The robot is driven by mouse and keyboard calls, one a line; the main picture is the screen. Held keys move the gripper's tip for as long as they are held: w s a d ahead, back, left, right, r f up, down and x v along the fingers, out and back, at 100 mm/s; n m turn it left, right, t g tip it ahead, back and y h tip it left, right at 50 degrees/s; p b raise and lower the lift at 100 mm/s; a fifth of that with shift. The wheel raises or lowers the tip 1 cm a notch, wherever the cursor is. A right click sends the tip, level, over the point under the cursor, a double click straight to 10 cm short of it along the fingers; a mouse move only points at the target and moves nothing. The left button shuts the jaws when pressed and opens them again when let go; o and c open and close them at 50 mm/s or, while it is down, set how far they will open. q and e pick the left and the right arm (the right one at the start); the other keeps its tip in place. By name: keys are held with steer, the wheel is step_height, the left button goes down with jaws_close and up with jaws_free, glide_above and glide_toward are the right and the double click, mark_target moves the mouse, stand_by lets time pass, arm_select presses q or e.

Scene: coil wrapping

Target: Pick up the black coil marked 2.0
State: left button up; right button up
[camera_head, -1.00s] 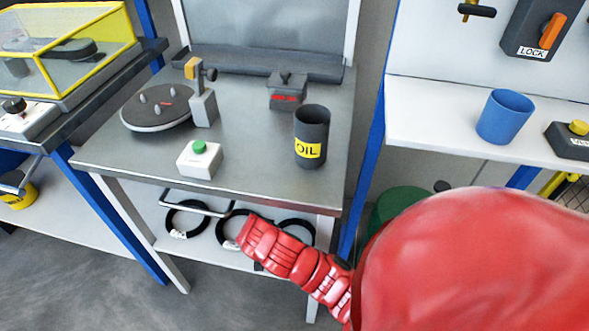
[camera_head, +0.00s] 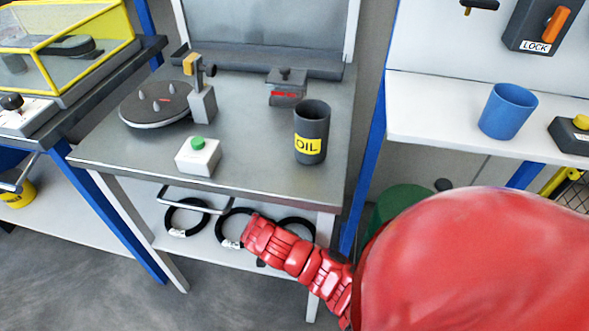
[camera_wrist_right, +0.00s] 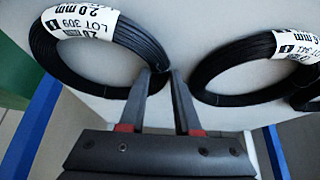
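The black coil marked 2.0 mm (camera_wrist_right: 62,76) lies at the left of the right wrist view, with a white label on its upper part. My right gripper (camera_wrist_right: 160,75) is open, its two fingertips at the coil's right edge; that edge appears to reach between them, but I cannot tell whether they touch it. By the green object beside it, this seems to be the rightmost coil (camera_head: 296,220) on the lower shelf in the head view, partly hidden by my red right arm. My right fingers are hidden there. My left gripper is out of view.
A second labelled black coil (camera_wrist_right: 252,96) lies just right of my fingers. The leftmost coil (camera_head: 186,218) is on the same shelf. Above is the metal tabletop (camera_head: 250,172) with an OIL cup (camera_head: 311,124) and a green-button box (camera_head: 199,158). A metal handle (camera_head: 190,201) hangs at its front.

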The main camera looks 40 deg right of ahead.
jaws_close()
stand_by(1.0)
